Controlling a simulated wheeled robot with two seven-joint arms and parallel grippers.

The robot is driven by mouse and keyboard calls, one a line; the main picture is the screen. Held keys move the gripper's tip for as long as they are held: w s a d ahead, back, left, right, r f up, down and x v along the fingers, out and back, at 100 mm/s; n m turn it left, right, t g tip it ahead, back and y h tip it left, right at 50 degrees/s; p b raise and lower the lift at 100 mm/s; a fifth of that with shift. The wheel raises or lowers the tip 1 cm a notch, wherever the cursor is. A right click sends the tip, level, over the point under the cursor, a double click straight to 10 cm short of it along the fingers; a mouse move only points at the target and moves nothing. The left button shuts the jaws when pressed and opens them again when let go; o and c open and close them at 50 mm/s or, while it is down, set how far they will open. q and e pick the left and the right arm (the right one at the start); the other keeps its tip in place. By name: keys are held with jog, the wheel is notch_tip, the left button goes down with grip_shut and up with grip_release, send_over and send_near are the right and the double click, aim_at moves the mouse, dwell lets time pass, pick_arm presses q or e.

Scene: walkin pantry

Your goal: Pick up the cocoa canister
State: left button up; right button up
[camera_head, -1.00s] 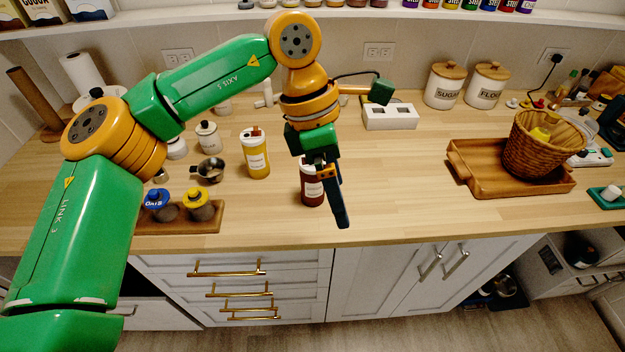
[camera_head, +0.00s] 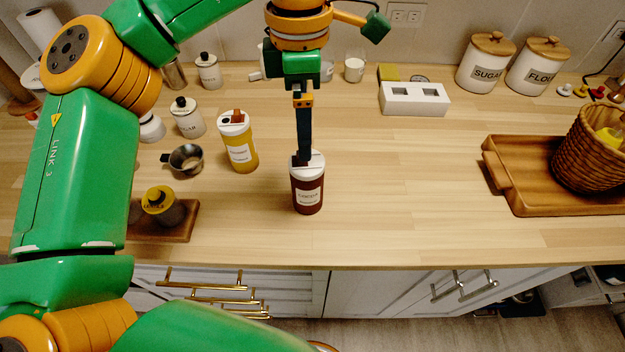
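The cocoa canister (camera_head: 308,196) is a dark brown jar with a white lid and a pale label, upright on the wooden counter near its front edge. My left gripper (camera_head: 304,160) points down over the canister's lid. Its dark fingers are seen edge-on as one bar that overlaps the lid. Whether they touch it, and how far apart they are, I cannot tell. The canister still stands on the counter. My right gripper is not in view.
A yellow canister (camera_head: 239,146) stands left of the cocoa canister. A metal cup (camera_head: 186,159) and a small wooden rack (camera_head: 178,224) are further left. A wooden tray (camera_head: 507,190) with a wicker basket (camera_head: 590,150) is at right. The counter between canister and tray is clear.

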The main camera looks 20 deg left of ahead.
aim_at(307, 172)
pick_arm(q)
jog(key=f+b, duration=0.3)
jog(key=f, duration=0.1)
jog(key=shift+s, duration=0.3)
jog(key=shift+w+f, duration=0.1)
jog(key=shift+f, duration=0.1)
jog(key=f, duration=0.2)
jog(key=f+p, duration=0.1)
jog(key=f, duration=0.3)
jog(key=shift+s+d+f, duration=0.15)
jog(key=shift+s+d, duration=0.05)
jog(key=shift+d, duration=0.15)
jog(key=shift+f, duration=0.15)
jog(key=c, duration=1.4)
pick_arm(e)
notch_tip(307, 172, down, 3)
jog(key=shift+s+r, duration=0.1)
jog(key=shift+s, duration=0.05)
